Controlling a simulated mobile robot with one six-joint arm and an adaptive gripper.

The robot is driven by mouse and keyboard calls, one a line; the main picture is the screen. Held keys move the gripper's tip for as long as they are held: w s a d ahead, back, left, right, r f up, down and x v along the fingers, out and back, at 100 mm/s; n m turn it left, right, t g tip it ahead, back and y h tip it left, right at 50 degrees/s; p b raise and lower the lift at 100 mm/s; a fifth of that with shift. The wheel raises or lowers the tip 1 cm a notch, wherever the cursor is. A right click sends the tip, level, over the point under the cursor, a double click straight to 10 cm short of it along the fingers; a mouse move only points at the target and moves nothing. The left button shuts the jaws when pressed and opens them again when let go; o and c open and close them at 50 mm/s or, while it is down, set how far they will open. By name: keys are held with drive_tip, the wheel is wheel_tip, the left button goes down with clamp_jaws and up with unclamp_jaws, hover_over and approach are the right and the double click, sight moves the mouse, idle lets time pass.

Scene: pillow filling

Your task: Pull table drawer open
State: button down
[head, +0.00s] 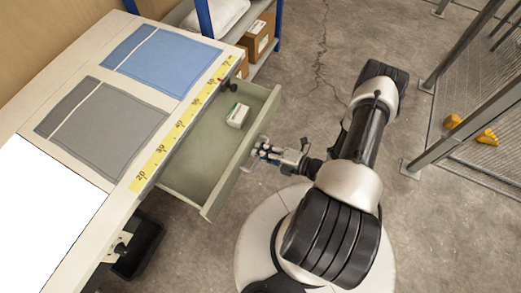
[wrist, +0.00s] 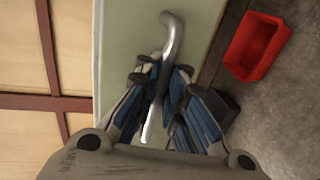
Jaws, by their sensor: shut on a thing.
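The table drawer (head: 205,165) is pulled out from under the table's edge, and its light green inside shows in the head view. A small white box (head: 238,115) lies in it towards the far end. My gripper (head: 262,155) is at the drawer's front panel, near its middle. In the wrist view my gripper (wrist: 160,88) is shut on the metal drawer handle (wrist: 172,35), with its blue-padded fingers on both sides. The handle's upper bend shows above the fingers and part of the bar shows between them. The drawer front (wrist: 122,35) is pale green.
The table (head: 75,75) carries a blue and a grey fabric piece and a yellow measuring strip (head: 165,150). A shelf with cardboard boxes (head: 258,38) stands behind. A red bin (wrist: 255,45) shows in the wrist view. A mesh fence (head: 480,120) is at the right.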

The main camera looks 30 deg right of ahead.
drive_tip(key=c, duration=1.7)
unclamp_jaws()
drive_tip(key=shift+r, duration=0.1)
drive_tip(key=shift+s+d, duration=0.1)
drive_tip(key=v, duration=1.1)
drive_tip(key=shift+s+d, duration=0.25)
drive_tip(key=shift+s, duration=0.05)
